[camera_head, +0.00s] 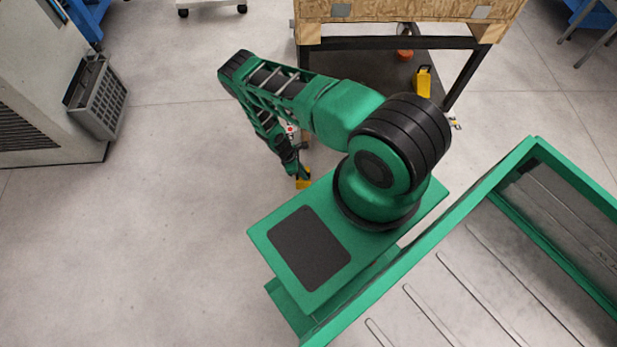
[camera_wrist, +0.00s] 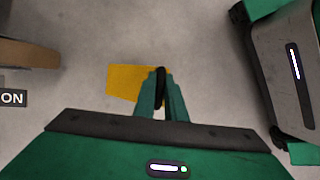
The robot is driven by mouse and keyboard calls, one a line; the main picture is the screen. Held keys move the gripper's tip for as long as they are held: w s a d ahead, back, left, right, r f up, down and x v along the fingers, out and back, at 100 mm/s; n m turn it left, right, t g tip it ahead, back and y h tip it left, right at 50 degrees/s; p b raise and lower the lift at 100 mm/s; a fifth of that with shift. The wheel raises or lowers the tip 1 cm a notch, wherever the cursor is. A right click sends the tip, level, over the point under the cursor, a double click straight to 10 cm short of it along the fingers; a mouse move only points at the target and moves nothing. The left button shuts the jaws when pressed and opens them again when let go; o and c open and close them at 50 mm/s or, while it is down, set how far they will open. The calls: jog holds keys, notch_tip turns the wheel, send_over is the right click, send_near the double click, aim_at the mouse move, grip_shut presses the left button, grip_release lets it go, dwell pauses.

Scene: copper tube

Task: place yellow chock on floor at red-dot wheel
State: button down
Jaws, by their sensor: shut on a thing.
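A yellow chock (camera_head: 303,180) is at the end of my gripper, low in front of my base in the head view. In the wrist view the chock (camera_wrist: 123,83) sticks out to the left of the fingers. My gripper (camera_wrist: 158,92) is shut on its right end. I cannot tell whether the chock touches the floor. A small red dot (camera_head: 291,129) on a pale part shows just past my forearm, near the cart's near left corner. Most of the wheel there is hidden by my arm.
The wooden-topped cart (camera_head: 400,10) stands at the back, with a dark lower shelf (camera_head: 385,68). A second yellow chock (camera_head: 423,82) and an orange-red object (camera_head: 404,56) are on that shelf. A grey crate (camera_head: 97,98) leans at the left. The floor at left is clear.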

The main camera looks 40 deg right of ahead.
aim_at(309, 176)
jog(key=d+f, duration=0.2)
jog(key=d, duration=0.1)
jog(key=shift+s, duration=0.1)
jog(key=shift+f, duration=1.95)
jog(key=c, duration=1.8)
grip_release()
